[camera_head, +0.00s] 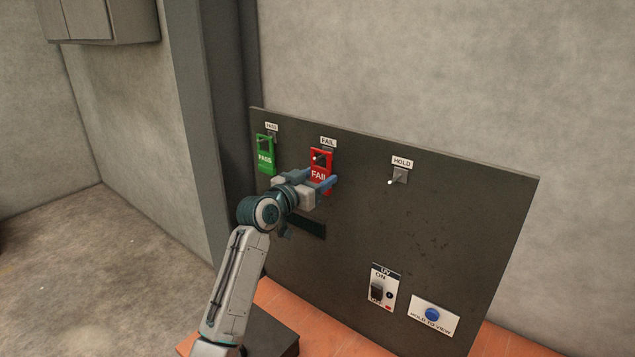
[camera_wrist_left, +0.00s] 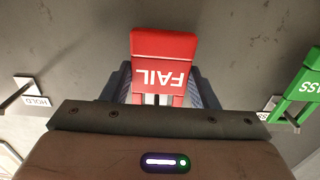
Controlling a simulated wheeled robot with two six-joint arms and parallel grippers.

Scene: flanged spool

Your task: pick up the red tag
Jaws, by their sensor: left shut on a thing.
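The red tag (camera_head: 319,158), marked FAIL, is at the peg under the FAIL label on the dark upright board (camera_head: 430,240). My left gripper (camera_head: 322,181) is shut on the lower part of the red tag. In the left wrist view the red tag (camera_wrist_left: 164,58) appears upside down between the two fingers (camera_wrist_left: 163,88) of my left gripper. The gripper body hides the rest of the tag there. In the head view the peg still shows in the tag's upper opening. My right gripper is not in view.
A green PASS tag (camera_head: 265,155) hangs from a peg to the left of the red tag. An empty HOLD peg (camera_head: 396,178) sticks out to the right. A UV switch (camera_head: 380,288) and a blue button (camera_head: 432,314) are lower on the board.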

